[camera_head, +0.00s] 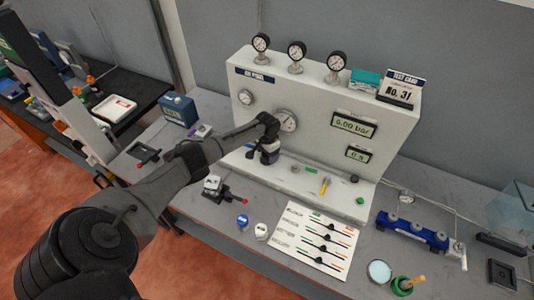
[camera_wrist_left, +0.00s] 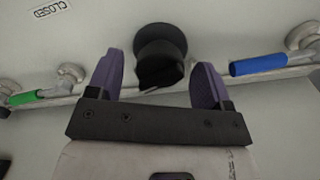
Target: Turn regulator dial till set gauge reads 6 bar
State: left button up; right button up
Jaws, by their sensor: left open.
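The regulator dial (camera_wrist_left: 160,55) is a round black knob on the pale panel, seen in the left wrist view. My left gripper (camera_wrist_left: 157,80) is open, with one purple finger on each side of the dial and visible gaps to it. In the head view my left gripper (camera_head: 257,151) is at the lower face of the air panel (camera_head: 300,82), and I cannot make out the dial there. A large round dial gauge (camera_head: 286,121) is just right of my wrist. The digital display (camera_head: 353,125) seems to read 6.00 bar. My right gripper is not in view.
Green (camera_wrist_left: 22,98) and blue (camera_wrist_left: 258,64) valve handles flank the dial in the wrist view. Three small gauges stand on the panel's top. A printed card (camera_head: 312,240), a blue fixture (camera_head: 411,232) and small parts lie on the bench in front.

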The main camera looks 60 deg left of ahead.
pick_arm(q)
notch_tip(320, 180, up, 14)
dwell(0.7)
jog(key=shift+f, duration=0.1)
dwell(0.3)
